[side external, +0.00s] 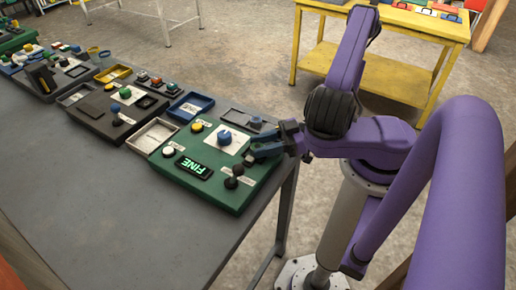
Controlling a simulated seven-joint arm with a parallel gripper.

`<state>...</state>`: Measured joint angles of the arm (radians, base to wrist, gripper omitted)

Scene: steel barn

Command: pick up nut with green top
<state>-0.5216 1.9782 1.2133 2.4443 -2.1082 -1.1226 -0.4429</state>
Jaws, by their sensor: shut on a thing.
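My gripper (250,157) reaches in from the right, low over the right edge of the green panel (190,183). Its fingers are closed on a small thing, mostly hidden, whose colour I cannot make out. A dark knob (238,170) stands on the panel just below the fingertips. A blue knob (224,137) is behind them. I cannot make out a nut with a green top for sure. A small green-topped piece (125,93) shows on the dark panel (90,109) farther left, well away from the gripper.
The green panel also carries a lit display (194,168) reading "FINE", a white button (168,151) and a yellow button (196,127). A grey tray (152,136) and a blue tray (190,107) adjoin it. The front of the grey table (90,200) is bare. A yellow table (380,75) stands behind.

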